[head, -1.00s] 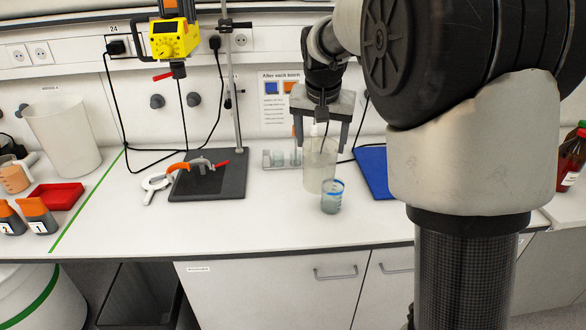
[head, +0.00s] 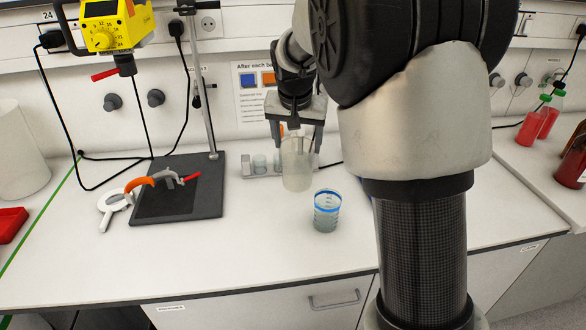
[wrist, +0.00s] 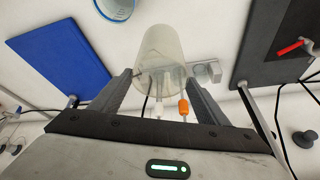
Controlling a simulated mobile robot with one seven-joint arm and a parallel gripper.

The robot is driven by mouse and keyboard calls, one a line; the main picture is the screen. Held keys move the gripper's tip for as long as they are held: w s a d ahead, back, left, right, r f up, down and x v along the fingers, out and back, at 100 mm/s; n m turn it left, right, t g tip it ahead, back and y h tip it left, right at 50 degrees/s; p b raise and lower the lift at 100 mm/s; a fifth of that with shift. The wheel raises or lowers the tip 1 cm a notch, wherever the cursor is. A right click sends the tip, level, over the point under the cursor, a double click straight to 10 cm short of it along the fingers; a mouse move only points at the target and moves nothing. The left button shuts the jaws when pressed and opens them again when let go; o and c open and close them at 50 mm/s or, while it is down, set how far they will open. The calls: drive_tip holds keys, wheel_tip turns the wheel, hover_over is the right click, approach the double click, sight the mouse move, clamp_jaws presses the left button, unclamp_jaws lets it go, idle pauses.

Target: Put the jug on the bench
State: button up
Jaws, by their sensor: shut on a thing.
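The jug (head: 297,172), a tall translucent vessel, is between the two fingers of my gripper (head: 297,143), which is shut on its upper part. It is upright in the head view, behind and left of the blue-rimmed beaker. In the wrist view the jug (wrist: 160,45) is between the fingertips, its open mouth towards the camera. A white-topped and an orange-topped rod show at its mouth. The white bench (head: 255,240) is below it. I cannot tell whether the jug's base touches the bench.
A blue-rimmed beaker (head: 327,215) stands close in front of the jug. A dark stand base (head: 180,205) with clamps is further left. A blue mat (wrist: 60,60) shows in the wrist view. The front bench is clear.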

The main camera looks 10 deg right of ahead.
sight(297, 159)
drive_tip(key=shift+f, duration=3.1)
drive_tip(key=shift+f+b, duration=0.1)
drive_tip(key=shift+b, duration=0.25)
drive_tip(key=o, duration=1.9)
drive_tip(key=shift+f, duration=0.1)
drive_tip(key=shift+o, duration=0.4)
drive_tip(key=shift+r, duration=0.5)
drive_tip(key=p+v, duration=0.1)
drive_tip(key=v, duration=1)
drive_tip(key=s+d+n, duration=0.1)
drive_tip(key=s+n, duration=0.1)
drive_tip(key=s, duration=1.2)
drive_tip(key=s+d+r+n+t+y, duration=0.1)
drive_tip(key=s+d+n, duration=0.1)
drive_tip(key=s, duration=1.2)
drive_tip(key=shift+s+r, duration=0.25)
drive_tip(key=shift+r, duration=0.1)
